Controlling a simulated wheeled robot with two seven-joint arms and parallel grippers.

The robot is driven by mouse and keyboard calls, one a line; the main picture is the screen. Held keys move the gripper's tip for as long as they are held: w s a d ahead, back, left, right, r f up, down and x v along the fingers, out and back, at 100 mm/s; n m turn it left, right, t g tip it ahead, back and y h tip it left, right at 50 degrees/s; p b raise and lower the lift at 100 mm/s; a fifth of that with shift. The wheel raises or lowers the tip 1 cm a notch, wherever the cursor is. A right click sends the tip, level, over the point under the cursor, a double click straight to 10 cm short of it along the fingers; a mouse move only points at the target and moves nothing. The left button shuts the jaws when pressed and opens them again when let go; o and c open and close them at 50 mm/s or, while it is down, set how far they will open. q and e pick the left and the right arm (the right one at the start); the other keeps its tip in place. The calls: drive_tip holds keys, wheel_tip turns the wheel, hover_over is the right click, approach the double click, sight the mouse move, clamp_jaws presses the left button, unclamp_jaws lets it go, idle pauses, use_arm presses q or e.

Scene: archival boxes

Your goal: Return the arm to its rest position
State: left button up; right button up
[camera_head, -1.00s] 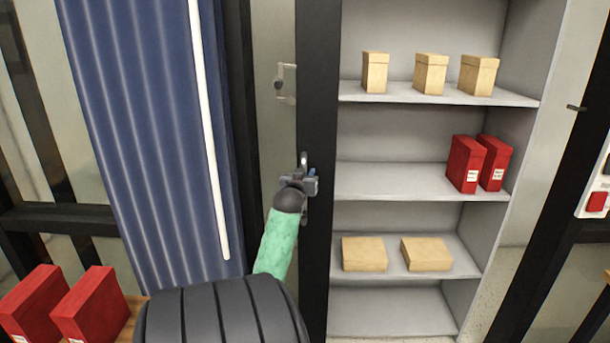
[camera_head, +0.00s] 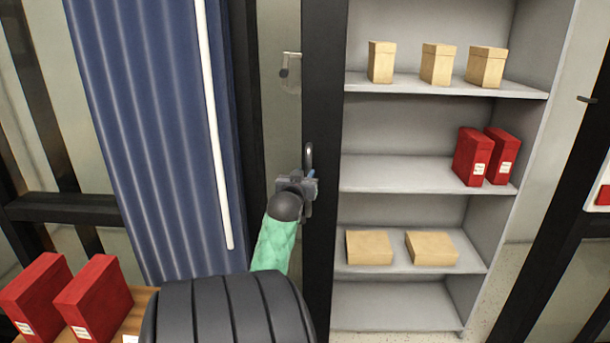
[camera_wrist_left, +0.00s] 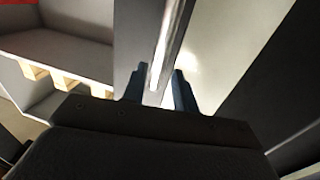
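My left gripper (camera_head: 311,180) is at the upright handle (camera_head: 309,154) on the dark door frame beside the shelves. My green left forearm reaches up to it from the bottom. In the left wrist view the two dark fingers (camera_wrist_left: 160,90) stand apart, with the pale handle bar (camera_wrist_left: 172,42) running between their tips. Gaps show on both sides of the bar, so the gripper looks open. Contact with the handle cannot be told. My right gripper is not in view.
An open grey cabinet (camera_head: 410,175) holds tan boxes (camera_head: 436,64) and red boxes (camera_head: 472,157). More red boxes (camera_head: 95,298) stand on a wooden surface at lower left. A blue corrugated panel (camera_head: 150,130) stands left of the handle.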

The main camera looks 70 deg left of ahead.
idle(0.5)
use_arm(q)
drive_tip(key=shift+f+g, duration=0.3)
drive_tip(key=shift+f, duration=0.2)
drive_tip(key=w+d+f+m+g+h, duration=0.1)
drive_tip(key=w+d+f+m+h, duration=0.2)
drive_tip(key=d+f, duration=0.6)
drive_tip(key=w+d+f+m+g+h, duration=0.15)
drive_tip(key=w+d+f+h, duration=0.35)
drive_tip(key=d, duration=0.6)
drive_tip(key=w+d+f+m+g+h, duration=0.1)
drive_tip(key=w+d+f+m+h, duration=0.3)
drive_tip(key=d+f, duration=0.6)
drive_tip(key=s+d+f+m+g+h, duration=0.15)
drive_tip(key=d+f, duration=0.25)
drive_tip(key=d, duration=0.5)
drive_tip(key=s+d+f+m, duration=0.1)
drive_tip(key=s+d+f, duration=0.15)
drive_tip(key=d, duration=0.75)
drive_tip(key=s+d+f+m+g+h, duration=0.1)
drive_tip(key=d+f, duration=0.3)
drive_tip(key=d, duration=0.5)
drive_tip(key=s+d+f+m+g+h, duration=0.1)
drive_tip(key=s+d+f, duration=0.4)
drive_tip(key=s+d, duration=0.5)
drive_tip(key=shift+s+d+g+h, duration=0.35)
drive_tip(key=shift+s+g, duration=0.15)
drive_tip(key=shift+s, duration=0.1)
